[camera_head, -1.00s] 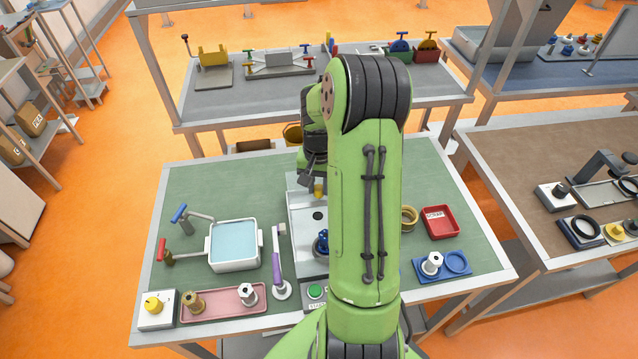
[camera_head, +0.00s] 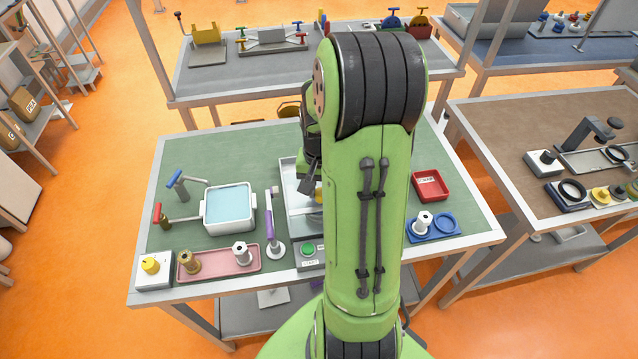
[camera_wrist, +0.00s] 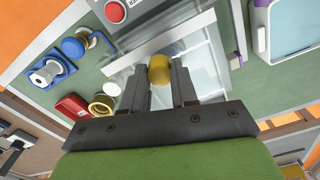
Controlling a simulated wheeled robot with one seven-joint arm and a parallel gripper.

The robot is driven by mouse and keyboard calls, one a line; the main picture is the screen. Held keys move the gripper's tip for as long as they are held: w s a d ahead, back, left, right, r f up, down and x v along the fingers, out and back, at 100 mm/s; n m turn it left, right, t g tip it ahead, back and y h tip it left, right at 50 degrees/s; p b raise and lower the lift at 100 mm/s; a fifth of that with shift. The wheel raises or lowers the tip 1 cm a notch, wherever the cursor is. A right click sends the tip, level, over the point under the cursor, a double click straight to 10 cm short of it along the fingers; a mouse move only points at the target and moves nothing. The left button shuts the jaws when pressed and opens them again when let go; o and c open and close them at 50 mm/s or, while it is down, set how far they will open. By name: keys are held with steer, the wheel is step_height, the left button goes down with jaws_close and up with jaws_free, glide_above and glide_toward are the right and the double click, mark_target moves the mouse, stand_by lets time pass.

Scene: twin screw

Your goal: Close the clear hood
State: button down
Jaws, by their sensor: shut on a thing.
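The clear hood (camera_wrist: 200,62) shows in the wrist view as a see-through box with pale edges over the grey machine. My gripper (camera_wrist: 160,72) is shut on a round yellow knob (camera_wrist: 160,70) at the hood. In the head view my gripper (camera_head: 312,190) is low at the machine (camera_head: 300,228), left of my green arm. The yellow knob (camera_head: 319,194) shows just below the fingers. My arm hides most of the hood and the right side of the machine, so I cannot tell there how far the hood is closed.
A green button (camera_head: 308,250) is at the machine's front. A purple-handled tool (camera_head: 270,225) stands left of it, by a water basin (camera_head: 230,208) and a pink tray (camera_head: 218,262). A red tray (camera_head: 430,185) and a blue holder (camera_head: 433,228) lie to the right.

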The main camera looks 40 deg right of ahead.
steer(key=shift+s+a, duration=0.1)
steer(key=shift+s, duration=0.05)
steer(key=c, duration=0.9)
jaws_free()
steer(key=shift+s, duration=0.1)
steer(key=shift+o, duration=0.2)
steer(key=shift+r, duration=0.1)
step_height(320, 180, up, 16)
steer(key=p, duration=0.2)
steer(key=shift+f, duration=0.2)
steer(key=s+a+n+t+b, duration=0.1)
steer(key=s+a+n, duration=0.3)
steer(key=a, duration=0.5)
steer(key=s+a+n+t+b, duration=0.1)
steer(key=s+a+n+t, duration=0.3)
steer(key=a, duration=0.6)
steer(key=shift+s+a+r+n+t, duration=0.25)
steer(key=shift+s+n, duration=0.5)
steer(key=shift+n, duration=0.45)
